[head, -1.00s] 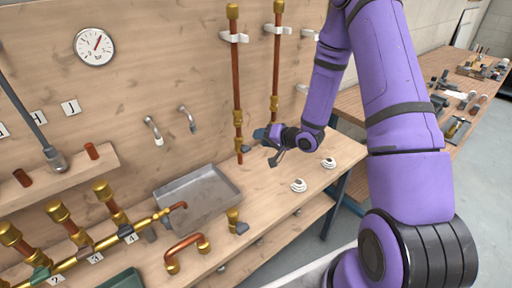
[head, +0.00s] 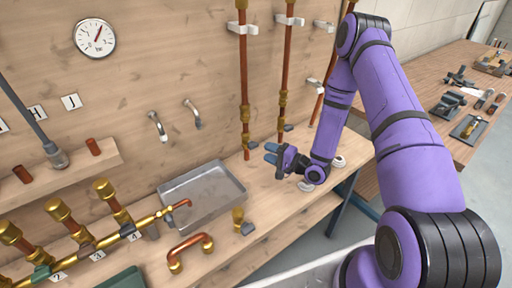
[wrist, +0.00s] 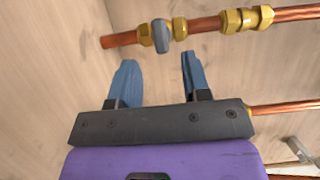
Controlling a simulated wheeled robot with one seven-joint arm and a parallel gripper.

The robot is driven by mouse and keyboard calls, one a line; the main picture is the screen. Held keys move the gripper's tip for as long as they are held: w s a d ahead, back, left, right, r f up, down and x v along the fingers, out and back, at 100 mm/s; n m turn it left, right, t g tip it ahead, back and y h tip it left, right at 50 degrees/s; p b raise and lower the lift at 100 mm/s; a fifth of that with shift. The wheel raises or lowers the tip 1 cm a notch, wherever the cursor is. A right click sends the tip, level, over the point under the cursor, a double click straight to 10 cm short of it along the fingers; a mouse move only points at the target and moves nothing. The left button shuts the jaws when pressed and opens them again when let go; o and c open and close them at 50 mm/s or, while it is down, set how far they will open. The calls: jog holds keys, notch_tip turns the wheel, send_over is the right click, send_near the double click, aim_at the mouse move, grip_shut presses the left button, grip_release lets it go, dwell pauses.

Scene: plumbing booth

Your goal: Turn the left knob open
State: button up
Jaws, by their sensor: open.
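The left knob (head: 253,145) is a small grey handle on the brass valve low on the left vertical copper pipe (head: 243,75). In the wrist view the knob (wrist: 161,36) stands out from the brass fitting, beyond the fingertips and roughly in line with the gap between them. My gripper (head: 271,153) is just right of and slightly below the knob in the head view, apart from it. Its two blue fingers (wrist: 158,68) are open with nothing between them. A second valve with a grey handle (head: 288,127) is on the pipe to the right.
A grey metal tray (head: 205,195) lies on the bench left of my gripper. White round pieces (head: 314,174) sit on the bench, partly hidden by my gripper. A third pipe (head: 328,100) is close behind my arm. The wooden back wall is close beyond the pipes.

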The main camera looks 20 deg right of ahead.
aim_at(256, 147)
jog(key=shift+x, duration=3.05)
jog(key=c, duration=0.7)
